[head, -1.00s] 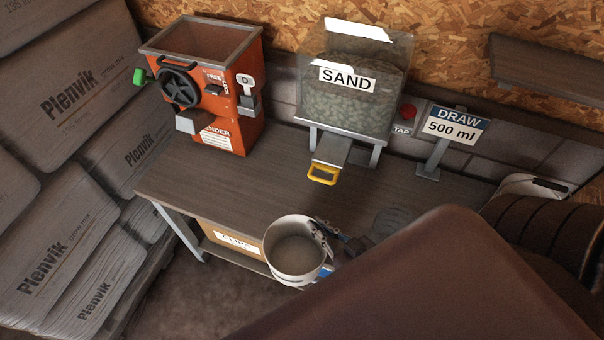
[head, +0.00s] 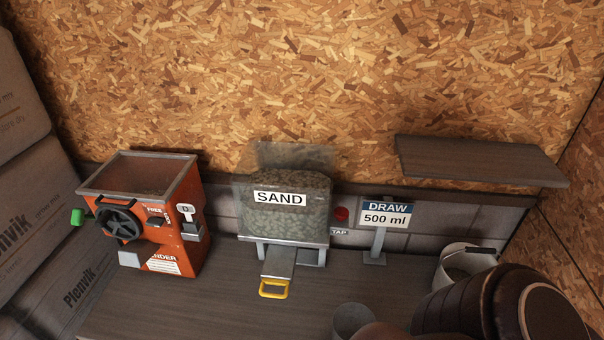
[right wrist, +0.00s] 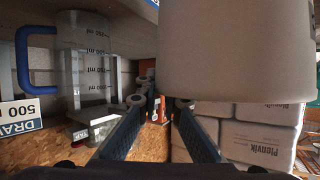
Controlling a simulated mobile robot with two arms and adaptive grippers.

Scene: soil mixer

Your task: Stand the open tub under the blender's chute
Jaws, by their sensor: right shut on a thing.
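The orange blender (head: 172,222) stands at the left end of the bench. A grey chute-like piece (head: 130,259) sticks out low on its front. My right gripper (right wrist: 160,102) is shut on the wall of the pale tub (right wrist: 235,55), which fills the upper right of the right wrist view. The tub is apart from the blender. My left gripper is in neither view.
The sand hopper (head: 287,215) with its yellow handle (head: 274,290) stands right of the blender. The bench (head: 190,307) is bare before the blender.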

